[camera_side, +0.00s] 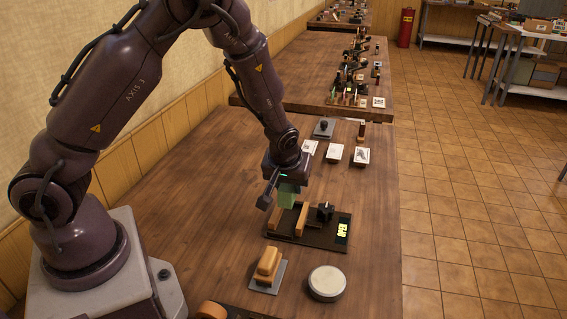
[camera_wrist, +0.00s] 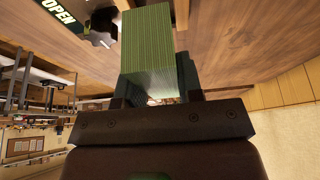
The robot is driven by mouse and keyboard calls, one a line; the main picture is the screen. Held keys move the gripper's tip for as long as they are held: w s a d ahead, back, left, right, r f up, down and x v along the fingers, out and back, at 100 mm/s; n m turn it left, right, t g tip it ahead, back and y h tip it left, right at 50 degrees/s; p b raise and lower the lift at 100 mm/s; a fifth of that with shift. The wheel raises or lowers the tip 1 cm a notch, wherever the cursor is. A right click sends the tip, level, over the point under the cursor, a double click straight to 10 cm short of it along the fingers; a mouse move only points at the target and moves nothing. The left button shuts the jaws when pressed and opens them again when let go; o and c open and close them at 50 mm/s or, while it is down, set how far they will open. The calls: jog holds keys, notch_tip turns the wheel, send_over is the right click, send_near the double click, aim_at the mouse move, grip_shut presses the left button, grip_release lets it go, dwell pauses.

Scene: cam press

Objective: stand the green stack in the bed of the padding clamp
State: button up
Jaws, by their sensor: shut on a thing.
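The green stack (camera_side: 287,194) is a block of thin green layers with pale edges. My gripper (camera_side: 284,186) is shut on it and holds it above the table, close to the padding clamp. In the wrist view the stack (camera_wrist: 150,58) sits between the two fingers of my gripper (camera_wrist: 152,90). The padding clamp (camera_side: 310,234) is a dark base with wooden uprights, a black knob and a lit sign. In the wrist view a corner of the clamp (camera_wrist: 95,28) shows its sign reading OPEN. The stack partly covers the clamp's far left side, and the bed is hard to see.
A round white-topped dish (camera_side: 327,283) and a wooden-handled block on a grey plate (camera_side: 267,270) stand in front of the clamp. Several white paper stacks (camera_side: 334,153) and a dark knobbed piece (camera_side: 323,128) lie behind. The table (camera_side: 190,210) left of the clamp is clear.

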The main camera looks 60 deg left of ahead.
jog(key=shift+d+f, duration=0.15)
jog(key=shift+f, duration=0.05)
jog(key=shift+f, duration=2.5)
jog(key=o, duration=1.6)
jog(key=shift+r, duration=3.5)
